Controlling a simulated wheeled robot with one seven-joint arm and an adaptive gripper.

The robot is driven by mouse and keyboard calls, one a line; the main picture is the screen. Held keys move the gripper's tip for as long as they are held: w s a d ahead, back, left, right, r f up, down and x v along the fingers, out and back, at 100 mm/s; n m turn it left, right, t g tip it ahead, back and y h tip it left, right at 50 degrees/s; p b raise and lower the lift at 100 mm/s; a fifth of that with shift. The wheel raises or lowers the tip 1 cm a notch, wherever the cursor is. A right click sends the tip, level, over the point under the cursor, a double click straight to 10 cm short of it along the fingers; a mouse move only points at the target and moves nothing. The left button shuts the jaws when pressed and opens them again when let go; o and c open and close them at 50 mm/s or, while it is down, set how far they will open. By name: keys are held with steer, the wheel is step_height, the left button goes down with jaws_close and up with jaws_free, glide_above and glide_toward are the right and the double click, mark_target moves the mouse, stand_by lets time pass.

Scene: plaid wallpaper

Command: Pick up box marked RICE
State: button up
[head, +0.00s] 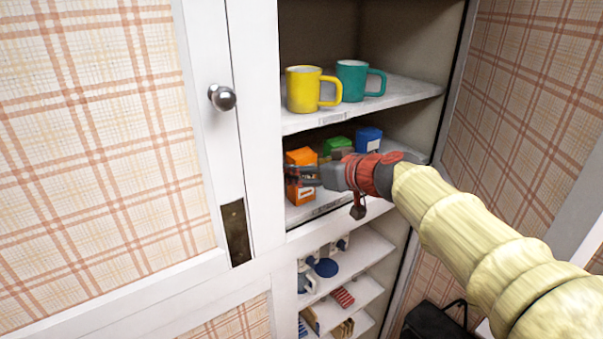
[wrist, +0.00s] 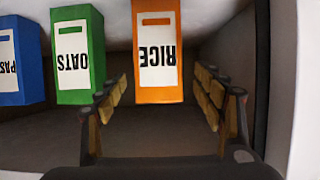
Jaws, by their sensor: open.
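The box marked RICE is orange with a white label; in the wrist view the RICE box (wrist: 158,80) stands upside down in the picture, between and beyond my fingers. In the head view the orange box (head: 300,160) stands on the middle shelf at the left, partly hidden behind my gripper. My gripper (head: 303,174) is open in front of the box. In the wrist view my gripper (wrist: 163,112) has its fingers spread wide, one on each side of the RICE box, with nothing held. I cannot tell whether a finger touches it.
A green OATS box (wrist: 78,60) and a blue box (wrist: 18,65) stand beside the RICE box. A yellow mug (head: 303,90) and a teal mug (head: 352,82) stand on the shelf above (head: 400,95). The white cabinet frame (head: 262,150) is close on the left.

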steer(key=x, duration=0.3)
steer(key=shift+w+p, duration=0.25)
steer(key=shift+p, duration=0.15)
steer(key=shift+c, duration=1.1)
steer(key=c, duration=1.3)
steer(key=shift+c, duration=0.2)
steer(key=shift+r, duration=0.1)
